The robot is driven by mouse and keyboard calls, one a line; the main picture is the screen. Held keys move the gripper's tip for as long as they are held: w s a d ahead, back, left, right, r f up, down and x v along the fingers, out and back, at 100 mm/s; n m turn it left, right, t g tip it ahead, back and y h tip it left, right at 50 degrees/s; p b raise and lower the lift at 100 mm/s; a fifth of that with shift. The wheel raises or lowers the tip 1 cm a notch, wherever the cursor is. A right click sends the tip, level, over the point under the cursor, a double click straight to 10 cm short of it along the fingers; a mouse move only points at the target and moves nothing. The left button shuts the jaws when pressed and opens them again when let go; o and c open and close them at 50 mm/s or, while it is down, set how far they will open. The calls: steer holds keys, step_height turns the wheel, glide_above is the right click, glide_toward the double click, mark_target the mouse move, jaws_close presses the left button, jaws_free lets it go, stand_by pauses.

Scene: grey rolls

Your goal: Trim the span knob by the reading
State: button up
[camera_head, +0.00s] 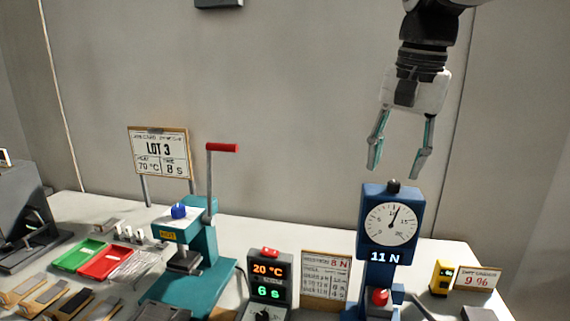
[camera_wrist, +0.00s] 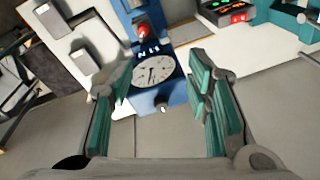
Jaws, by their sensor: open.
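A blue dial gauge (camera_head: 373,247) stands at the right of the bench, with a white round dial and a lit reading of "11 N" below it. A small dark knob (camera_head: 394,186) sits on top of the gauge; it also shows in the wrist view (camera_wrist: 162,107). A red knob (camera_head: 379,297) is low on the gauge's front. No label tells me which is the span knob. My gripper (camera_head: 398,168) is open and empty, pointing down above the gauge, apart from the dark knob. In the wrist view the dial (camera_wrist: 153,72) lies between the fingers.
A card (camera_head: 326,275) beside the gauge appears to read "8 N" at its top. A small yellow device (camera_head: 441,277) and a "9 96" card (camera_head: 478,279) stand right. A teal press (camera_head: 187,262) with a red-handled lever and a temperature display (camera_head: 268,282) stand left.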

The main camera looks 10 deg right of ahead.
steer(key=w+d+r+m+p, duration=0.1)
steer(key=w+d+r+m, duration=0.25)
steer(key=w, duration=0.25)
steer(key=m+g+p, duration=0.2)
steer(key=m, duration=0.2)
glide_toward(394, 182)
step_height(394, 182, down, 9)
steer(key=shift+a+r+p, duration=0.1)
steer(key=shift+p, duration=1.1)
steer(key=shift+c, duration=0.6)
jaws_close()
